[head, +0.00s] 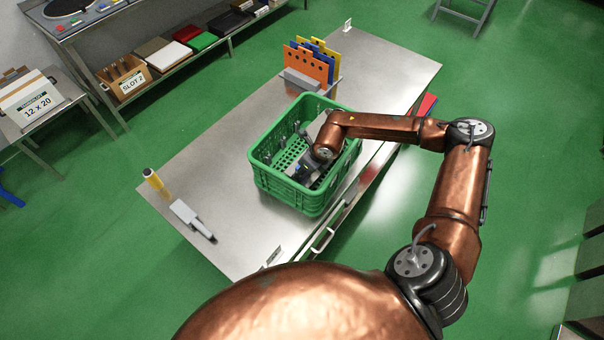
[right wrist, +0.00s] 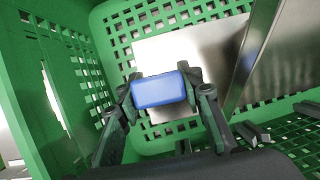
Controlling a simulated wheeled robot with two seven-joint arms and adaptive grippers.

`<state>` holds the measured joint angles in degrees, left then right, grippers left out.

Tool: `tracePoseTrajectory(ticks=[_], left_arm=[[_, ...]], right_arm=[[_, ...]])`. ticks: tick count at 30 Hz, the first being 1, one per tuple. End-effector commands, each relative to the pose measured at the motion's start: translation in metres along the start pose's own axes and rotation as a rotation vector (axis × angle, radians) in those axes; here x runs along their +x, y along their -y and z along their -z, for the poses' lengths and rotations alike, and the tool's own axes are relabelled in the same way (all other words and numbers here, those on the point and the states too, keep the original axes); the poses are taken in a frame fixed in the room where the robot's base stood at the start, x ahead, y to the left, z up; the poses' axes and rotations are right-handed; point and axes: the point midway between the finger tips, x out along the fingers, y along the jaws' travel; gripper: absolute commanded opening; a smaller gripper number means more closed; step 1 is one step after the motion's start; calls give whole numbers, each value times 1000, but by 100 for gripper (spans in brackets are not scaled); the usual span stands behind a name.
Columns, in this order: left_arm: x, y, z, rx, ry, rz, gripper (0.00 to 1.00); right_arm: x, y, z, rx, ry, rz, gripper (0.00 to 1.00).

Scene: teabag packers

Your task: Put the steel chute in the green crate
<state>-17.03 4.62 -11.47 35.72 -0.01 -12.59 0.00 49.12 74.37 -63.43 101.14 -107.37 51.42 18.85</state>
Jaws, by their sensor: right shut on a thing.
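The green crate (head: 285,193) stands on the steel table, and its slotted walls and floor fill much of the right wrist view (right wrist: 65,85). My right gripper (head: 306,165) reaches down inside the crate. In the right wrist view my right gripper (right wrist: 160,92) is shut on a blue block (right wrist: 158,90), which looks like a grip. A shiny steel plate (right wrist: 205,48) shows behind the block, with another steel face (right wrist: 272,60) at the right; these look like the steel chute, inside the crate. I cannot tell whether it touches the floor. My left gripper is not in view.
The steel table (head: 215,165) holds a yellow-bodied tool (head: 155,181), a pale grey tool (head: 190,217) and a rack with orange (head: 308,65), blue and yellow boards. A side shelf at the upper left carries boxes and trays. The table's left half is mostly clear.

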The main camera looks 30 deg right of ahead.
Motion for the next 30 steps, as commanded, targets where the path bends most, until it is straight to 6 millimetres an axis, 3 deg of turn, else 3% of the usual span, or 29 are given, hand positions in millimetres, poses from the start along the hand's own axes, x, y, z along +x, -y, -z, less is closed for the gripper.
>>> tracePoseTrajectory(ticks=[7,17,18,25,30], left_arm=[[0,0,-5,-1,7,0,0],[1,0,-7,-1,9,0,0],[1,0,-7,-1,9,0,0],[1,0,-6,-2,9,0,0],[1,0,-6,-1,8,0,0]], right_arm=[[29,0,13,0,-2,0,0],[33,0,14,0,-1,0,0],[34,0,15,0,-2,0,36],[33,0,15,0,-2,0,51],[33,0,15,0,-2,0,52]])
